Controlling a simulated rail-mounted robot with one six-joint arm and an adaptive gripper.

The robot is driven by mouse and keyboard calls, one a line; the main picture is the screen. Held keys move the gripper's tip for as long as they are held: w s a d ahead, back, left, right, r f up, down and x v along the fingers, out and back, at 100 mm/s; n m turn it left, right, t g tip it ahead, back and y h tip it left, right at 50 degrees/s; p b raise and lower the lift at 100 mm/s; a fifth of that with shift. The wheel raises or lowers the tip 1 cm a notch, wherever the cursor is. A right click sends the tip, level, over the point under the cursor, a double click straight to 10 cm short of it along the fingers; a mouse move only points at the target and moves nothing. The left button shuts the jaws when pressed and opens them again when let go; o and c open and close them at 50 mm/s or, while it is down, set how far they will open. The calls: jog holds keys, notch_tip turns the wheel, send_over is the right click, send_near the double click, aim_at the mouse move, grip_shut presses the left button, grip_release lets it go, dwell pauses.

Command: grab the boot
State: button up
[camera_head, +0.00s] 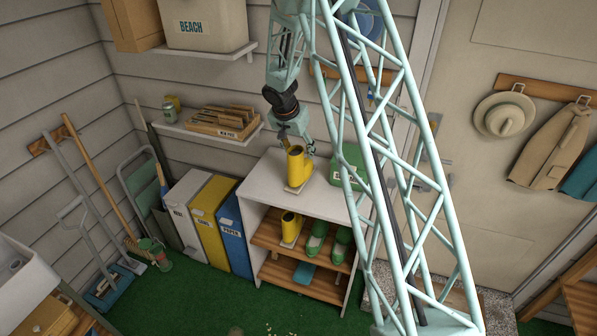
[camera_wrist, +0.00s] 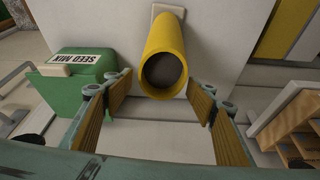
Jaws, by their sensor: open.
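A yellow boot (camera_head: 298,170) stands upright on a small pale pad on top of the white shelf unit (camera_head: 268,174). In the wrist view, the boot's open top (camera_wrist: 163,40) faces me, dark inside. My gripper (camera_wrist: 163,98) is open, its two wood-toned pads apart and empty. The boot's rim lies centred between and just beyond the fingertips; I cannot tell the exact gap. In the head view, my gripper (camera_head: 296,140) is just above and behind the boot, its fingers partly hidden. A second yellow boot (camera_head: 291,226) stands on the shelf below.
A green seed mix box (camera_wrist: 72,88) stands close beside the boot; it also shows in the head view (camera_head: 345,165), partly behind my lattice arm. Green shoes (camera_head: 317,240) sit on the lower shelf. A wall shelf with a wooden rack (camera_head: 222,122) is to the left.

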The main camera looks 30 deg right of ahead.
jog(key=shift+c, duration=0.8)
jog(key=c, duration=1.2)
jog(key=shift+r, duration=0.15)
